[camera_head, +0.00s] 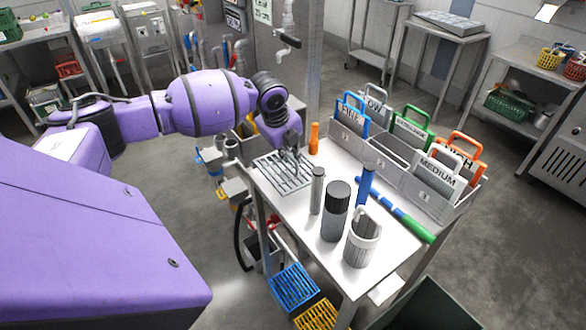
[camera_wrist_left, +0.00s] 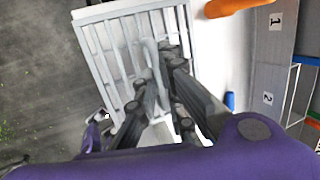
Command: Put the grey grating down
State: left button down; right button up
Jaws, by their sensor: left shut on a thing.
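The grey grating (camera_head: 268,178) is a flat slatted panel at the far left end of the white table top (camera_head: 392,257). It also shows in the left wrist view (camera_wrist_left: 92,42), with a raised loop handle (camera_wrist_left: 152,58) at its middle. My left gripper (camera_head: 291,155) is above the grating, shut on that handle. The grating looks level, on the table or very close to it; I cannot tell whether it touches. The gripper and its fingers hide part of the slats. My right gripper is in neither view.
An orange cylinder (camera_head: 314,138) stands just behind the grating. A thin grey cylinder (camera_head: 317,191), a dark-topped canister (camera_head: 335,212) and a grey perforated container (camera_head: 361,243) stand to its right. A grey rack (camera_head: 393,176) with labelled, handled panels lines the back edge.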

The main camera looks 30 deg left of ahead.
aim_at(288, 167)
pick_arm(q)
notch_tip(288, 167, down, 4)
jog(key=shift+f, duration=0.45)
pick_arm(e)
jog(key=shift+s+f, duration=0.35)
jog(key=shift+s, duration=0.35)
pick_arm(q)
jog(key=c, duration=1.9)
grip_release()
jog(key=shift+o, duration=0.2)
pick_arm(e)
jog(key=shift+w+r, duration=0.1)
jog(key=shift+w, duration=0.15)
pick_arm(q)
jog(key=shift+r, duration=0.2)
jog(key=v, duration=1.2)
jog(key=shift+p, duration=0.4)
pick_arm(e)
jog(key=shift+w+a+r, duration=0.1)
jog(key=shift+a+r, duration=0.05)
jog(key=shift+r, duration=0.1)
